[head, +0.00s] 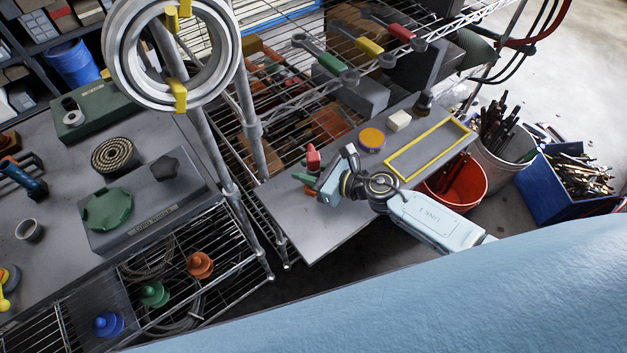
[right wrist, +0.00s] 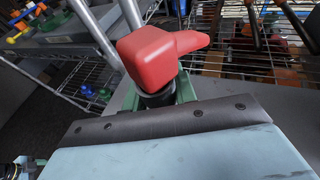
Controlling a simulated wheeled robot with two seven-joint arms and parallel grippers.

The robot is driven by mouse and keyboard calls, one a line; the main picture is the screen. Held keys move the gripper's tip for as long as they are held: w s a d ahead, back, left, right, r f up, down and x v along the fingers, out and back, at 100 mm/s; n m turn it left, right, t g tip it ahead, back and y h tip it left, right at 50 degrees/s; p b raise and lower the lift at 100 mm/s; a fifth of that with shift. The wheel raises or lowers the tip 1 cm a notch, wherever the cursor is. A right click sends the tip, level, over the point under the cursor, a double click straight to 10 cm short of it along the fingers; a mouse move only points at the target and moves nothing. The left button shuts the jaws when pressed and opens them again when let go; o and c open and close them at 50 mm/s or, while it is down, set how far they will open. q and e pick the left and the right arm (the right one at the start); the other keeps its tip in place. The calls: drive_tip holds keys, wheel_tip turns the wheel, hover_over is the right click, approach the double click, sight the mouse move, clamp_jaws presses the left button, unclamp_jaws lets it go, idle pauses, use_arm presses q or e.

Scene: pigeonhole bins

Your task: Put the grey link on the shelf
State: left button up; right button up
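I cannot pick out the grey link with certainty. A small grey ring (head: 28,230) lies at the left of the grey bench. My right gripper (head: 326,180) is low over a grey board (head: 320,228), beside a red-topped piece (head: 313,157) with green under it. In the right wrist view the red piece (right wrist: 155,55) stands on a dark neck just beyond the gripper's pale blue body. The fingertips are hidden, so I cannot tell whether it is held. The wire shelf (head: 285,113) is behind, with coloured-handled wrenches on it. My left gripper is out of view.
The board carries a yellow-rimmed tray (head: 432,150), an orange-topped disc (head: 371,138) and a white block (head: 399,120). A red bucket (head: 462,185) and a blue bin (head: 555,190) stand at the right. A metal post (head: 245,110) rises at the shelf's left. The board's front is clear.

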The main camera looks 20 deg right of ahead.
clamp_jaws()
drive_tip(key=shift+r, duration=0.1)
